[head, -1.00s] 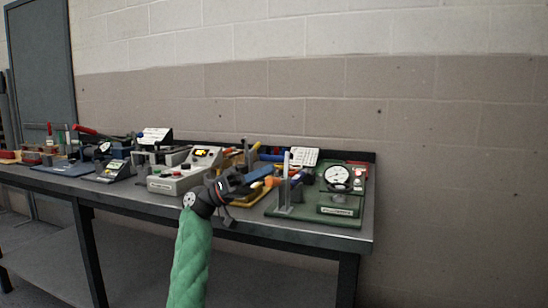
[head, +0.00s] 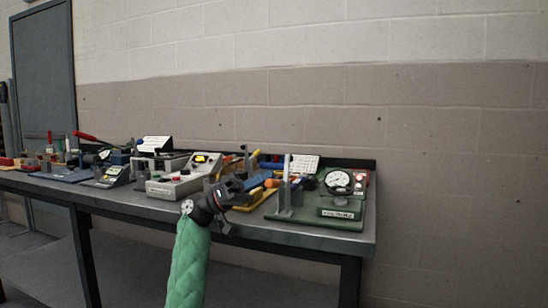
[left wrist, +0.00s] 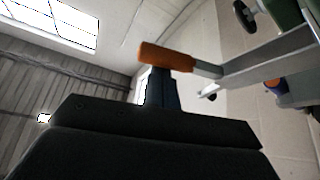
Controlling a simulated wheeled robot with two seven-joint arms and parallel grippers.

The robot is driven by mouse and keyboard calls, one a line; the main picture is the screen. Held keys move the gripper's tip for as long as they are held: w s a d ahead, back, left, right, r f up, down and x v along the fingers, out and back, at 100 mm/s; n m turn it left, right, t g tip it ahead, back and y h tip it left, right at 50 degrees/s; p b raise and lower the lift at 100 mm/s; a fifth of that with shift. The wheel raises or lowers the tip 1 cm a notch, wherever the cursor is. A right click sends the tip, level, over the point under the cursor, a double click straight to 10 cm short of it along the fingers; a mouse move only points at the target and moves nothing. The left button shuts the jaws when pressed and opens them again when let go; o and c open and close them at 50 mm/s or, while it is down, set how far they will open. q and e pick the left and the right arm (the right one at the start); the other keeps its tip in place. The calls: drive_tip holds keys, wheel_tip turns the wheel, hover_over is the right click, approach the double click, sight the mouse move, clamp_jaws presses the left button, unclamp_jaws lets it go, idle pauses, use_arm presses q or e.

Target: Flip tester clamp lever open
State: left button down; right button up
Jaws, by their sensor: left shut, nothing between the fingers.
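The tester (head: 318,222) has a green base, a round white dial gauge (head: 338,180) and an upright metal post (head: 287,175). An orange-handled lever (head: 271,182) points left from it. In the left wrist view the orange grip (left wrist: 165,56) sits on a metal arm (left wrist: 265,62). My left gripper (head: 240,187) is shut and empty, just left of the orange grip. Its dark fingers (left wrist: 160,92) rise to just under the grip in the wrist view; I cannot tell whether they touch it. My right gripper is not in view.
A grey box with buttons (head: 176,185) stands left of my gripper. A yellow-framed fixture (head: 250,205) lies behind the gripper. Several other devices and tools crowd the bench leftward. The bench's front edge (head: 300,236) is clear, and a block wall stands behind.

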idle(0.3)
use_arm(q)
drive_tip(key=v, duration=0.7)
drive_tip(key=shift+a+f+p, duration=0.15)
drive_tip(key=shift+a+p, duration=0.05)
drive_tip(key=shift+p, duration=0.1)
